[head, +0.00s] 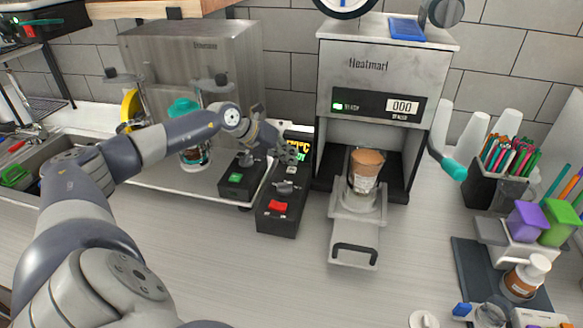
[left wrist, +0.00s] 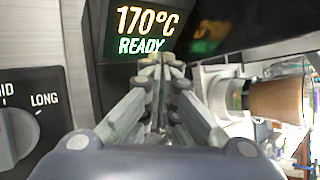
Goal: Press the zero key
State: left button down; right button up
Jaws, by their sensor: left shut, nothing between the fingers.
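The cup sealer (head: 382,75), a grey machine, stands at the back. Its black panel shows a display reading 000 (head: 402,106) and a small green light (head: 337,106). I cannot make out a key marked zero. My left gripper (head: 288,153) is shut and empty, at the upper end of the black control box (head: 277,222), left of the sealer. In the left wrist view the gripper (left wrist: 155,75) points toward a screen reading 170°C READY (left wrist: 143,28) and covers part of it; whether it touches is unclear. My right gripper is not in view.
A cup (head: 365,168) sits in the sealer's pull-out tray (head: 356,228). A teal-tipped lever (head: 454,168) is on its right. The box has a knob (head: 284,187) and a red button (head: 278,206).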

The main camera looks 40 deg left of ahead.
aim_at(290, 168)
pick_arm(q)
notch_tip(290, 168, up, 5)
jog(key=p, duration=0.3)
jog(key=shift+p, duration=0.3)
dwell(0.8)
jog(key=shift+f, duration=0.15)
